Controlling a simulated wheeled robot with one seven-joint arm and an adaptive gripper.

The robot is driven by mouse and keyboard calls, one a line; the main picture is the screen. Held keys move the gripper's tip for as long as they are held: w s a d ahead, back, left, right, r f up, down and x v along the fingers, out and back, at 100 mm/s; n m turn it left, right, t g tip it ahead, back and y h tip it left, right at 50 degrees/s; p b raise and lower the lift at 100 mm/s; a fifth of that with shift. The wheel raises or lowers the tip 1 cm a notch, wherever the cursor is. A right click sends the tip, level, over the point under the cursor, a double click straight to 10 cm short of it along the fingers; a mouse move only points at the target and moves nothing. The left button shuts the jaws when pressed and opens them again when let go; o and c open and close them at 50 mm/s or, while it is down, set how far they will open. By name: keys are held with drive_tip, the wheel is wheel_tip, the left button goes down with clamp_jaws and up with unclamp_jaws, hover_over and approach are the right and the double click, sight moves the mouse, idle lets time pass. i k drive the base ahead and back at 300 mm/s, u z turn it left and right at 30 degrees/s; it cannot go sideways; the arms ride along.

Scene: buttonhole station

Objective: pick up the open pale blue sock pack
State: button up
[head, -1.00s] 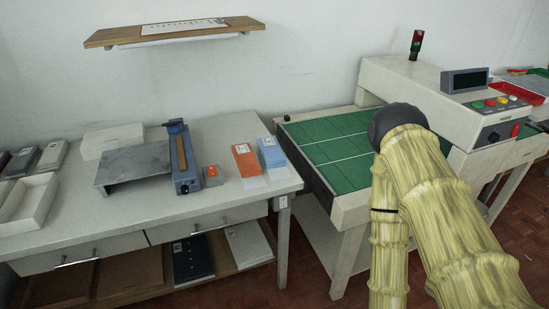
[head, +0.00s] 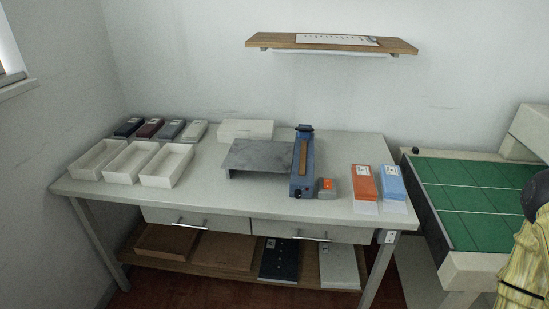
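A pale blue pack (head: 391,181) lies flat near the right end of the white table. A white part (head: 396,207) sticks out at its near end, and I cannot tell whether this is an open flap. An orange-red pack (head: 363,181) of similar form lies just left of it, also with a white part at its near end. My arm, in a yellowish sleeve, shows only at the right edge, well right of the packs. My gripper is not in view.
Left of the packs on the white table (head: 225,203) are a small grey block with an orange top (head: 327,188), a blue tool (head: 303,170) and a grey plate stand (head: 258,157). Several white trays (head: 166,166) and darker packs stand left. A green-topped machine (head: 470,205) stands right.

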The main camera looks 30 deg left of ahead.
sight(395, 194)
drive_tip(key=u, duration=1.95)
drive_tip(key=i, duration=1)
drive_tip(key=z, duration=2.85)
